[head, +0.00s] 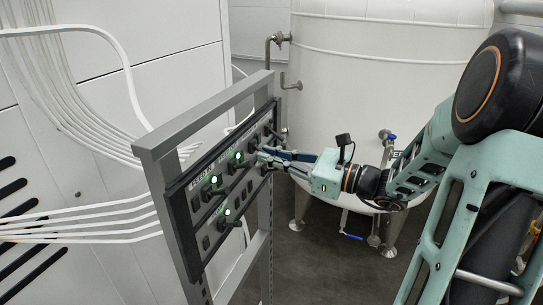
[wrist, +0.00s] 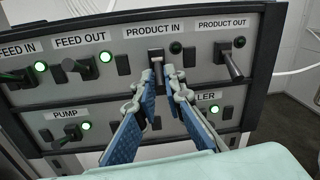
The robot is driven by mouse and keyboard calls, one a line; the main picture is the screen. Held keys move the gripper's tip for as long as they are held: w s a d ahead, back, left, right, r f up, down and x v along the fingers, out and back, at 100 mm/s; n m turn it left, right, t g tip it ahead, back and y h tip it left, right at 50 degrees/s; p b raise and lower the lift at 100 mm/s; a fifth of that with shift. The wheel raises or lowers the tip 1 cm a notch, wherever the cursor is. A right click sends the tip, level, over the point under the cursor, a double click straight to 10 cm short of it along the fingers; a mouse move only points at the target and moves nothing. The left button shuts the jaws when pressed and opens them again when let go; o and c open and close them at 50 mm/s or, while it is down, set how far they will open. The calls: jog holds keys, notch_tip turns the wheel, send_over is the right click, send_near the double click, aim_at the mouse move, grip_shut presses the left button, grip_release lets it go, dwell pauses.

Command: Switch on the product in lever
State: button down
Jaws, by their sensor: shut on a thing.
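The product in lever (wrist: 156,55) sits below its PRODUCT IN label on the dark-framed control panel (head: 187,180). The round lamp beside it (wrist: 176,48) is dark. My gripper (wrist: 158,70) is shut on this lever, with one blue-padded finger on each side of it. The fingers hide part of the lever. In the head view my gripper (head: 262,155) reaches the panel from the right, and the lever is too small and covered to make out there.
The feed out lever (wrist: 88,68) is left of my gripper and the product out lever (wrist: 231,64) is right of it. The feed in, feed out and pump (wrist: 69,136) lamps glow green. A white tank (head: 350,90) stands behind my arm.

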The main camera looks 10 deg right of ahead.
jog(key=shift+r, duration=0.1)
jog(key=r+g+h+p, duration=0.1)
jog(key=p, duration=0.5)
jog(key=shift+r+g+h, duration=0.3)
jog(key=shift+r+h, duration=0.05)
jog(key=shift+h, duration=0.05)
notch_tip(320, 180, up, 2)
jog(key=g+h+p, duration=0.1)
jog(key=h+p, duration=0.1)
jog(key=p, duration=0.3)
jog(key=g+h+p, duration=0.2)
jog(key=p, duration=0.3)
jog(key=shift+w+a+n+g+h, duration=0.1)
jog(key=shift+a+n+g+h, duration=0.05)
jog(key=shift+n+g+h, duration=0.2)
jog(key=shift+w+a+r+g+h+p, duration=0.15)
jog(key=shift+g+h, duration=0.25)
jog(key=shift+h, duration=0.2)
jog(key=shift+r+g+h+p, duration=0.15)
jog(key=shift+g+h, duration=0.2)
jog(key=shift+h, duration=0.2)
jog(key=shift+f, duration=0.1)
jog(key=c, duration=2)
grip_release()
